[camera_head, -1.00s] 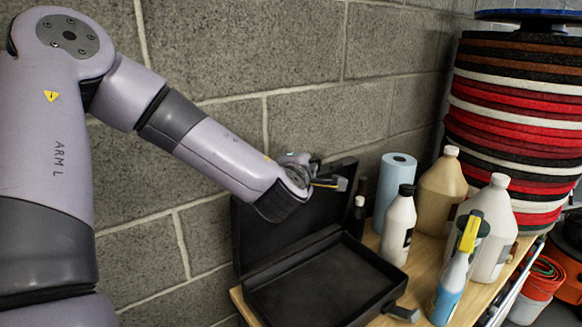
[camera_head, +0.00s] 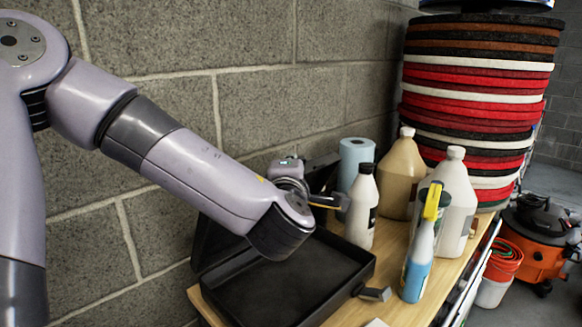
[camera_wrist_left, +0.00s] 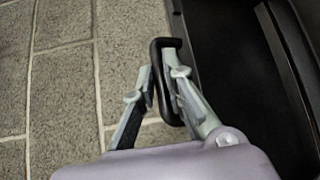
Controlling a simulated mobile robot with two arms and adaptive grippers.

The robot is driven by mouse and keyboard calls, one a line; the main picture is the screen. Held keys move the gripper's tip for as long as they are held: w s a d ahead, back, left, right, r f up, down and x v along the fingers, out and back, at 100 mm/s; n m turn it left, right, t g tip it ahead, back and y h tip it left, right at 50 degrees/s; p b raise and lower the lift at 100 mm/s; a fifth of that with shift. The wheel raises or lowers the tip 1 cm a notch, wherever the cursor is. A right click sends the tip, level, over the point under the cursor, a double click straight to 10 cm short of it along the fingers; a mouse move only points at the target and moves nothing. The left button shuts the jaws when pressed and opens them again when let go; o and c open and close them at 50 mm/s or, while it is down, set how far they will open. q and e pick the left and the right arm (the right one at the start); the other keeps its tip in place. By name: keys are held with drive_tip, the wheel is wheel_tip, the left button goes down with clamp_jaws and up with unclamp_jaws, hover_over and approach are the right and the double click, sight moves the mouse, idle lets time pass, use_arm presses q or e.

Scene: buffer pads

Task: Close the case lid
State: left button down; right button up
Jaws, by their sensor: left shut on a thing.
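The black case (camera_head: 340,311) lies open on a wooden table. Its base is empty. The case lid (camera_head: 216,241) stands raised at the back on the wall side, mostly hidden behind my left arm. My left gripper (camera_head: 332,201) is at the lid's upper right part. In the left wrist view, its fingers (camera_wrist_left: 163,97) are shut on a black bracket-shaped part (camera_wrist_left: 159,48), which appears to belong to the lid. The dark case inside (camera_wrist_left: 225,60) shows to the right there. My right gripper is not in view.
A white bottle (camera_head: 362,212), blue roll (camera_head: 357,160), tan jug (camera_head: 402,175), white jug (camera_head: 458,205) and spray bottle (camera_head: 419,258) stand right of the case. A grey block (camera_head: 375,294) is at its front right. The block wall (camera_head: 270,110) is close behind.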

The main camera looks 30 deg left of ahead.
use_arm(q)
drive_tip(key=shift+s+a+f, duration=0.1)
drive_tip(key=shift+a+f, duration=0.05)
drive_tip(key=shift+f, duration=0.25)
drive_tip(key=c, duration=2)
unclamp_jaws()
drive_tip(key=shift+o, duration=0.4)
drive_tip(key=shift+a, duration=0.2)
drive_tip(key=v, duration=0.7)
drive_tip(key=shift+s+d+r, duration=0.15)
drive_tip(key=shift+r, duration=0.05)
drive_tip(key=shift+d, duration=0.1)
